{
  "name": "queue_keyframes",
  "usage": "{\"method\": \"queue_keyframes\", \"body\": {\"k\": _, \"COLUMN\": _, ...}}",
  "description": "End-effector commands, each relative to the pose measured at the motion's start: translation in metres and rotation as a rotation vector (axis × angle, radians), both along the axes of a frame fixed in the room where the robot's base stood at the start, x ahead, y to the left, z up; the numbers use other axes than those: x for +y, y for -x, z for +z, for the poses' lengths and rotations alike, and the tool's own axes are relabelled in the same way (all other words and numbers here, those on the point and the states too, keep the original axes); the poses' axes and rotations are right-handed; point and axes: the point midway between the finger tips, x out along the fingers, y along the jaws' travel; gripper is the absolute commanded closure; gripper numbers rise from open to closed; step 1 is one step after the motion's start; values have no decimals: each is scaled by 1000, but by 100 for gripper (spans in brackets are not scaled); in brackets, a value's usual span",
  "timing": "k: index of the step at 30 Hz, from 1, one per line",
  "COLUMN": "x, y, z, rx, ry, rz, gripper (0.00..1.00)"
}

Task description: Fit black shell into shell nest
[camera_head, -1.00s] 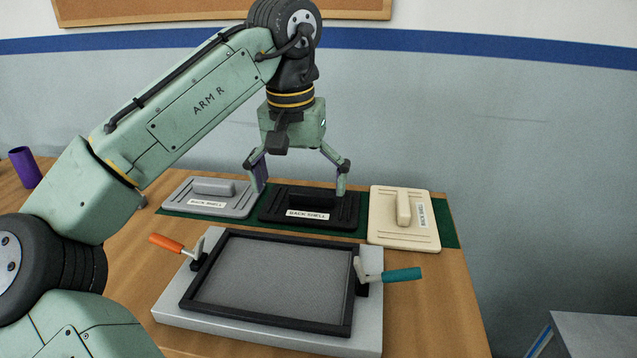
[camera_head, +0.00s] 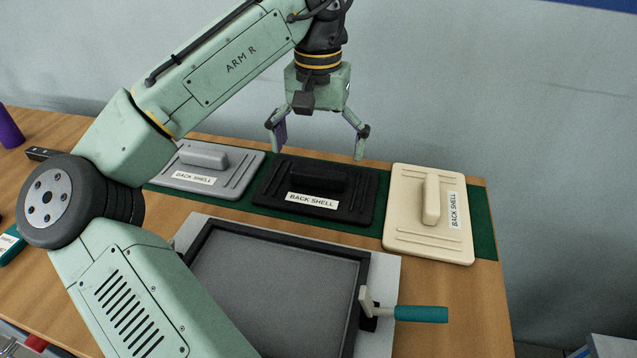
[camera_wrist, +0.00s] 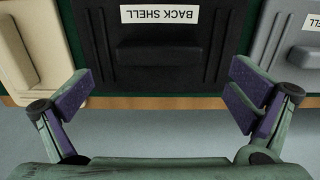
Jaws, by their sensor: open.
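The black shell (camera_head: 275,183) lies flat on a green mat, between a grey shell and a cream shell. It has a raised handle and a white "BACK SHELL" label, and it also shows in the wrist view (camera_wrist: 207,45). My gripper (camera_head: 318,152) is open and empty above and behind the black shell, pointing down; its fingers (camera_wrist: 160,90) are spread wide in the wrist view, with nothing between them. The shell nest (camera_head: 384,272), a grey plate with a black frame around a grey bed, lies in front of the shells. Its bed is empty where visible; my arm hides its left part.
The grey shell (camera_head: 240,172) is left of the black one, the cream shell (camera_head: 408,215) right. A clamp with a teal handle (camera_head: 421,314) sticks out at the nest's right side. The green mat (camera_head: 484,215) lies near the wooden table's (camera_head: 460,285) right edge. A purple cup (camera_head: 8,128) stands far left.

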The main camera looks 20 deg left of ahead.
Motion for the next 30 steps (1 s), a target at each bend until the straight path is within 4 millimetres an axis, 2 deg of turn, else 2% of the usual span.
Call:
{"method": "queue_keyframes", "body": {"k": 4, "x": 0, "y": 2, "z": -12, "rx": 0, "ry": -1, "rz": 0, "gripper": 0}}
{"method": "queue_keyframes", "body": {"k": 12, "x": 0, "y": 4, "z": -48, "rx": 0, "ry": -2, "rz": 0, "gripper": 0}}
{"method": "queue_keyframes", "body": {"k": 21, "x": -1, "y": 3, "z": -54, "rx": -1, "ry": -1, "rz": 0, "gripper": 1}}
{"method": "queue_keyframes", "body": {"k": 30, "x": -1, "y": 4, "z": -53, "rx": -1, "ry": -1, "rz": 0, "gripper": 21}}
